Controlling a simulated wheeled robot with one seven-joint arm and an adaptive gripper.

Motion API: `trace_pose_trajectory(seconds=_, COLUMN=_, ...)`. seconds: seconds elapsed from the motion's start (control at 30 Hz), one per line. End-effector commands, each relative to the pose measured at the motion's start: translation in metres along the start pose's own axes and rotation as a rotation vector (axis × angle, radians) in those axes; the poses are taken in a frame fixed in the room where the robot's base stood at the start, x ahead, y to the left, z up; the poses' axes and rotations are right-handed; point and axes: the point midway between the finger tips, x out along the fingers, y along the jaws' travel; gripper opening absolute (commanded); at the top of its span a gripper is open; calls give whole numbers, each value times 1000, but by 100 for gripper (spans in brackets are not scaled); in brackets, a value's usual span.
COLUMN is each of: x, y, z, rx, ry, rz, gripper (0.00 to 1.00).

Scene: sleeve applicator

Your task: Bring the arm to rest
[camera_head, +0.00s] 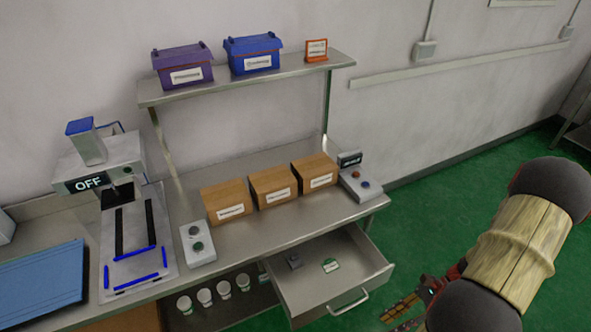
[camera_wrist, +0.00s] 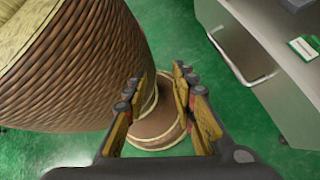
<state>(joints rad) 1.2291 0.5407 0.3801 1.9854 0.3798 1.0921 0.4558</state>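My gripper (camera_wrist: 165,78) points down over the green floor in the wrist view. Its two fingers are apart with nothing between them. In the head view my gripper (camera_head: 404,308) shows partly at the lower right, beside the open drawer (camera_head: 347,255) and clear of it. My arm covers some of it there. The drawer is pulled out under the steel bench (camera_head: 262,222). A small grey item (camera_head: 294,261) and a green and white labelled item (camera_head: 330,265) lie in it. The drawer's handle and front also show in the wrist view (camera_wrist: 262,72).
A press showing "OFF" (camera_head: 88,183) stands at the left. Cardboard boxes (camera_head: 272,186) and button panels (camera_head: 361,186) are on the bench. Purple (camera_head: 183,65) and blue (camera_head: 253,54) bins are on the shelf. White cups (camera_head: 205,296) sit below. Green floor (camera_head: 430,215) is open at the right.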

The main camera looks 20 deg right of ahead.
Motion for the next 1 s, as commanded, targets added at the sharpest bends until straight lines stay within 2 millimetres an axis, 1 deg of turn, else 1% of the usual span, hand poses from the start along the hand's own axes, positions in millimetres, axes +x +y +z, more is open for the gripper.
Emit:
trace_pose_trajectory(seconds=0.03, x=-10, y=-1, z=14, rx=-95, ry=65, rz=20, gripper=26)
trace_pose_trajectory(seconds=0.2, x=-35, y=-4, z=54, rx=-406, ry=261, rz=96, gripper=26)
trace_pose_trajectory(seconds=0.37, x=-55, y=-7, z=98, rx=-681, ry=431, rz=171, gripper=26)
trace_pose_trajectory(seconds=0.5, x=-66, y=-7, z=140, rx=-905, ry=570, rz=233, gripper=26)
trace_pose_trajectory(seconds=0.77, x=-77, y=0, z=222, rx=-1279, ry=809, rz=311, gripper=26)
trace_pose_trajectory(seconds=0.87, x=-77, y=6, z=254, rx=-1404, ry=893, rz=318, gripper=26)
trace_pose_trajectory(seconds=1.0, x=-74, y=21, z=299, rx=-1571, ry=997, rz=305, gripper=26)
